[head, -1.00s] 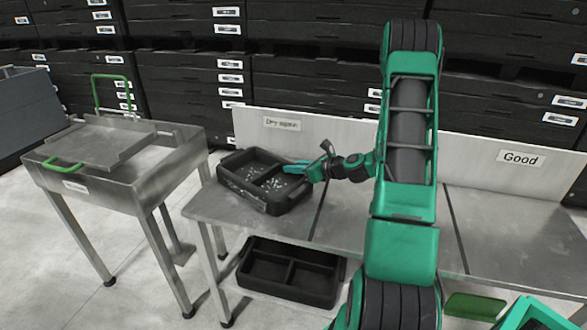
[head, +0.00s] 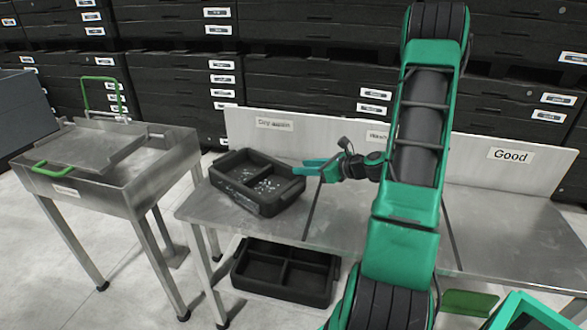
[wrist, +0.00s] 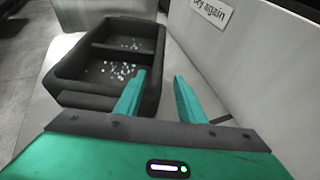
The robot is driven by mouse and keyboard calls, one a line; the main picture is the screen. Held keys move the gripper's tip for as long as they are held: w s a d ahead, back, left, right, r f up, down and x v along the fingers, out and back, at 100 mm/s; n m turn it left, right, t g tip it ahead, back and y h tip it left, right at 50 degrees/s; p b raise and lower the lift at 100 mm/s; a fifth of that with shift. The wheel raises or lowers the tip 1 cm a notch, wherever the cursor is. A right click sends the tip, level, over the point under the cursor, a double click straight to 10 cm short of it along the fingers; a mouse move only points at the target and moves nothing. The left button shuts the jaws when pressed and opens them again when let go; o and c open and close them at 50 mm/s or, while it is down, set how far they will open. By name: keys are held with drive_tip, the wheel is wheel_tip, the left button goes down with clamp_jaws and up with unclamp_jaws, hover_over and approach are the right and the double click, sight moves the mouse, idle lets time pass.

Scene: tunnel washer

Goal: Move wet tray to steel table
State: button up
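A black two-compartment tray (head: 238,203) with white droplets or specks inside sits on the left end of the steel table (head: 345,232), before the "Dry again" sign. It also shows in the wrist view (wrist: 75,97), at the upper left. My gripper (head: 308,167) is beside the tray's right edge, over the table.
A steel sink-like stand (head: 115,185) with a flat plate and green handles stands at the left. Another black tray (head: 285,278) is below the table. A "Good" sign (head: 510,155) marks the backboard's right. The table's right part is clear. Black stacked crates (head: 180,70) fill the back.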

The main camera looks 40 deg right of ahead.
drive_tip(key=v, duration=0.3)
drive_tip(key=shift+s, duration=0.1)
idle(0.5)
